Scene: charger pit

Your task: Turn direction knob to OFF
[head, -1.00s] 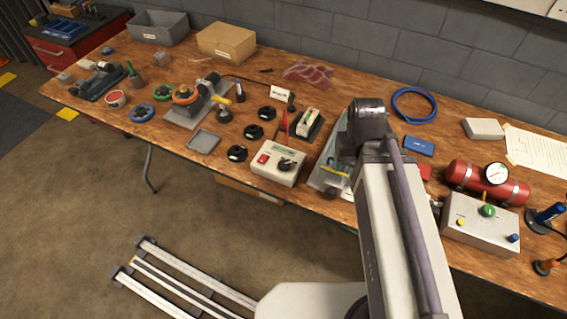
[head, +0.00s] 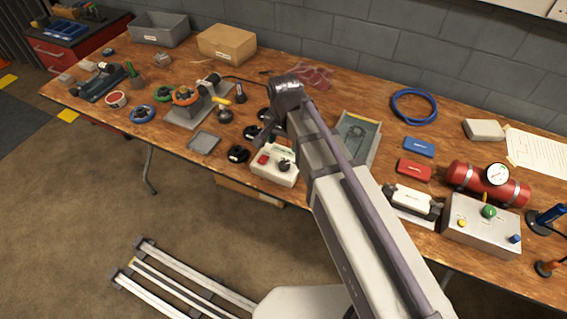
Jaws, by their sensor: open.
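The control box (head: 278,178) is light-coloured and stands near the table's front edge, left of my arm. It carries a red switch (head: 263,160) on its left and a black knob (head: 285,165) on its right. The knob's pointer and the markings are too small to read. My arm rises from the bottom right, and its elbow is above and behind the box. My gripper does not show clearly; my arm hides the space around it, so I cannot tell how far it is from the knob.
Black round pieces (head: 238,154) lie left of the box, with a small grey tray (head: 204,142) beyond. A grey open tray (head: 358,140) lies right of my arm. Farther right are a red cylinder with a gauge (head: 488,184) and a grey button box (head: 480,222).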

